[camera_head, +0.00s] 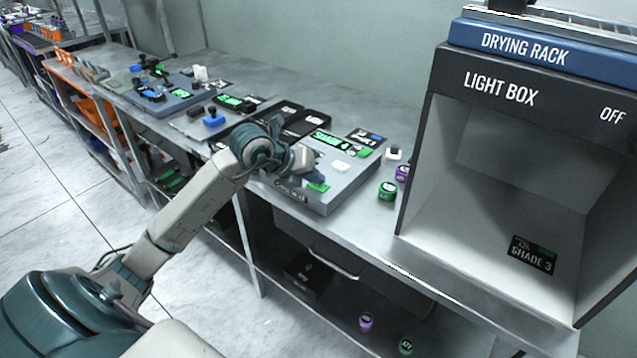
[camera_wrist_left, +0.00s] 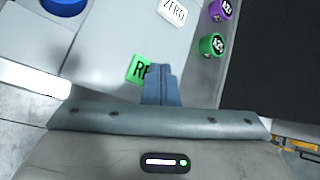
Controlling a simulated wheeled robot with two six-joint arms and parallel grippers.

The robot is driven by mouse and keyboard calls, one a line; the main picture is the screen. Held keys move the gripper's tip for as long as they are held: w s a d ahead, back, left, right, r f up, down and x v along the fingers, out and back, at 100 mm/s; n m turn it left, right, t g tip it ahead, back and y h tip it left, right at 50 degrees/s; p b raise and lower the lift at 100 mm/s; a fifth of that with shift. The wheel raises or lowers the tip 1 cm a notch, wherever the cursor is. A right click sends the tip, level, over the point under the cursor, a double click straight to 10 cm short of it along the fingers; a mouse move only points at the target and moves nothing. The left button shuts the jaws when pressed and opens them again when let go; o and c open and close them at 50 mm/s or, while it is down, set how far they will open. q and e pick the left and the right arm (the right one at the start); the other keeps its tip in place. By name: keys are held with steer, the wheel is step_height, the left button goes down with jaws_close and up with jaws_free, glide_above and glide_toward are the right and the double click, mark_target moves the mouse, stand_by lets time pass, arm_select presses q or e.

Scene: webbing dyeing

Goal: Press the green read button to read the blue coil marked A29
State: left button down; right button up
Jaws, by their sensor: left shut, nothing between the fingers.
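The green read button (camera_head: 318,187) is at the front of the grey reader (camera_head: 350,186) on the bench. In the left wrist view the button (camera_wrist_left: 133,72) shows the letters "RE", its right part covered by my fingers. My left gripper (camera_head: 316,174) is shut and empty, its fingertips over the button; contact cannot be told. The fingers also show in the wrist view (camera_wrist_left: 160,70). A blue round thing (camera_wrist_left: 64,4), probably the coil, is cut off at the wrist view's top left; no A29 mark is readable. My right gripper is not in view.
A white zero button (camera_wrist_left: 173,12) lies beyond the read button. A green coil (camera_head: 387,190) and a purple coil (camera_head: 402,173) stand right of the reader, by the light box (camera_head: 416,150). Black trays (camera_head: 272,112) lie behind my arm.

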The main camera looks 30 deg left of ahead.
mark_target(315, 186)
arm_select(q)
steer(key=shift+r+p, duration=0.5)
steer(key=shift+r, duration=0.35)
steer(key=shift+r+p, duration=1.6)
steer(key=shift+r, duration=0.95)
steer(key=shift+f, duration=0.1)
